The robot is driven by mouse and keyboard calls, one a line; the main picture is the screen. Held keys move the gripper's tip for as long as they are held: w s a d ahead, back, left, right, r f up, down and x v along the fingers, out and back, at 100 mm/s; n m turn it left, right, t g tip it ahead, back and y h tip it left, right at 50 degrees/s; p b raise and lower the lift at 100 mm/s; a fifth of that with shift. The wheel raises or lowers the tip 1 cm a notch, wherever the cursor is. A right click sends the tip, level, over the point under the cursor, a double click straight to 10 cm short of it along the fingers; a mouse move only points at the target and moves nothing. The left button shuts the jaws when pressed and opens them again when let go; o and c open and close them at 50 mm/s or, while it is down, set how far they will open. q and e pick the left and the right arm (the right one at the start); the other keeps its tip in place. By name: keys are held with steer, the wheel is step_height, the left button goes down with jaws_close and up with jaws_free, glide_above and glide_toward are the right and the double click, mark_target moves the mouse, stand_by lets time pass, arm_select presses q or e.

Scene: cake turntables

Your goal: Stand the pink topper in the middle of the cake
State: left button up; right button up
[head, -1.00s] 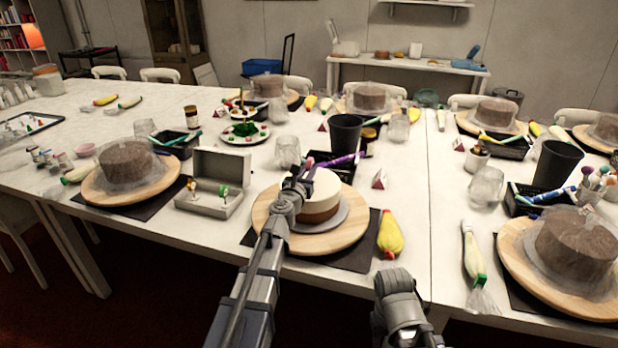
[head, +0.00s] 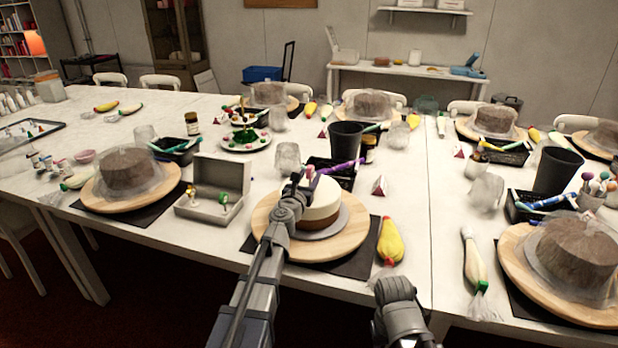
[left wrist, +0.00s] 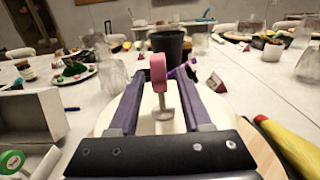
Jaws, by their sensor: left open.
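The pink topper (left wrist: 158,72) stands upright on a pale stem in the left wrist view, its foot on the white top of the cake (left wrist: 146,108). My left gripper (left wrist: 160,84) is open, with one finger on each side of the topper and gaps between. In the head view the cake (head: 325,205) has a white upper layer and a brown lower layer. My left gripper (head: 297,182) is over its left part and hides some of it. A bit of the pink topper (head: 310,173) shows beside the gripper.
The cake sits on a round wooden turntable (head: 352,240). An open grey box (head: 207,205) stands left of it, a yellow piping bag (head: 390,240) right. A black cup (head: 345,142) and black tray (head: 335,175) stand behind. A wrapped cake (head: 577,248) is at far right.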

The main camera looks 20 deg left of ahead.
arm_select(q)
steer(key=s, duration=1.2)
steer(key=shift+a+r, duration=0.15)
steer(key=shift+a, duration=0.05)
steer(key=s+d+f+m+g+h, duration=0.2)
steer(key=d+f+m+g+h, duration=0.1)
steer(key=d+m, duration=0.4)
steer(key=s+d+f+m+g+h, duration=0.2)
steer(key=d+f+m+g, duration=0.15)
steer(key=d+m, duration=0.35)
steer(key=s+d+f+m+g+h, duration=0.2)
steer(key=s+d+f+m+h, duration=0.15)
steer(key=d+m, duration=0.35)
steer(key=s+d+f+m+g+y, duration=0.3)
steer(key=s+f+m+g, duration=0.2)
steer(key=s+f+m, duration=0.3)
steer(key=s+a+f+m+g+y, duration=0.4)
steer(key=s+a+m+y, duration=0.3)
steer(key=m, duration=0.3)
steer(key=shift+s+g, duration=0.45)
steer(key=shift+s, duration=0.45)
steer(key=shift+d, duration=0.1)
